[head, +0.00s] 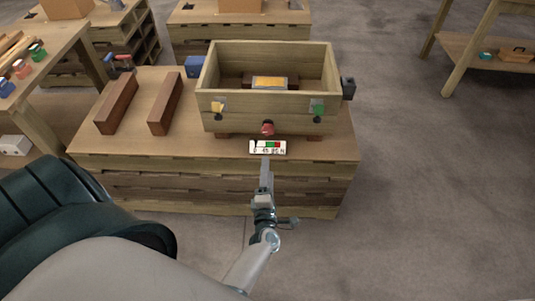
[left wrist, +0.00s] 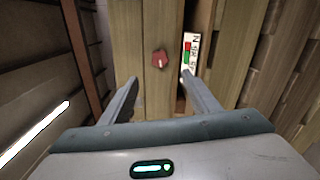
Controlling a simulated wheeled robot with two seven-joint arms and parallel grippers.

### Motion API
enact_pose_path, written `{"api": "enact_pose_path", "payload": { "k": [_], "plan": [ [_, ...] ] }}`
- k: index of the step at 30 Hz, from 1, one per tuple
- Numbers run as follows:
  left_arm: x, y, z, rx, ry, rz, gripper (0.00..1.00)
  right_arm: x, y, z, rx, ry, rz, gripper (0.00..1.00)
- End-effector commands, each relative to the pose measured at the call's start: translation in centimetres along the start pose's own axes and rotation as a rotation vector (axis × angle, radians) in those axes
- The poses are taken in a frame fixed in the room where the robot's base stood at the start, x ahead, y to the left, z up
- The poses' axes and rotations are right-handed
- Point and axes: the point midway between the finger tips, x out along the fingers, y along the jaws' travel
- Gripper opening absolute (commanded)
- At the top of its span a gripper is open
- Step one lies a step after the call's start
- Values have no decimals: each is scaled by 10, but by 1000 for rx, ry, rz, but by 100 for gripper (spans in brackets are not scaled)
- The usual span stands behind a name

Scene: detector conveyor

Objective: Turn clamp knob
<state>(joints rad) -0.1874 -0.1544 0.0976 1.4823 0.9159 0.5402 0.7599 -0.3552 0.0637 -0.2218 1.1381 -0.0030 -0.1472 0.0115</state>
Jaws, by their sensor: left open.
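The red clamp knob (head: 267,128) sits low on the front wall of a wooden box (head: 215,105). It also shows in the left wrist view (left wrist: 160,59). My left gripper (head: 265,166) is in front of the box, its fingers pointing towards the knob. In the left wrist view its two fingers (left wrist: 159,80) are spread apart, with the knob ahead, between their lines, and not held. A white scale plate (head: 268,147) with green and red bands and numbers lies just below the knob. My right gripper is not in view.
The box stands on a wooden workbench (head: 85,145). Two dark red-brown bars (head: 117,104) lie on it to the left.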

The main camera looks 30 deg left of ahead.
Motion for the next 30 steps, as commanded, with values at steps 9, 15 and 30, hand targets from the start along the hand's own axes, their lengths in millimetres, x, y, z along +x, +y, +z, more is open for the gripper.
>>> {"api": "enact_pose_path", "payload": {
  "k": [9,15,30],
  "plan": [
    [1,-1,-2,-33,5,7,56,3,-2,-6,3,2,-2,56],
    [4,-2,-7,-175,20,29,56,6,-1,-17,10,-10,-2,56],
    [3,0,-15,-844,28,57,56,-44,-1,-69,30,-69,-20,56]
  ]
}}
